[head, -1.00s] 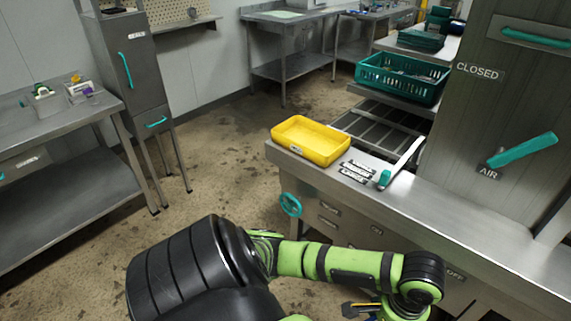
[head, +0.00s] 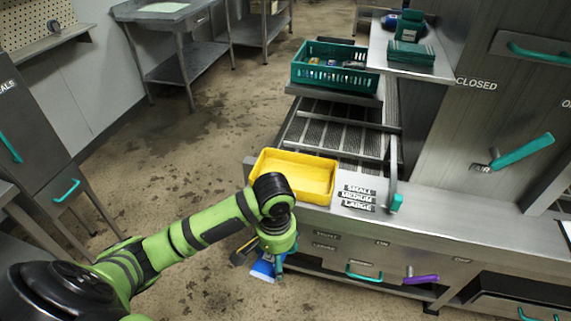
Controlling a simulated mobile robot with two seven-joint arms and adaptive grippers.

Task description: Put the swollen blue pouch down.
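The blue pouch (head: 263,269) hangs at my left gripper (head: 260,259), low in front of the counter's left end and below the yellow tray. Only part of the pouch shows; the wrist covers the rest, and I cannot make out its swelling. The fingers are small and partly hidden, but the gripper appears shut on the pouch. The yellow tray (head: 305,177) sits on the counter's left end just behind my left wrist and looks empty. My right gripper is out of view.
A teal crate (head: 335,78) with items stands on the rack behind the tray. SMALL, MEDIUM and LARGE labels (head: 357,197) lie right of the tray, beside a teal-tipped lever (head: 396,202). The steel counter (head: 450,215) is clear further right.

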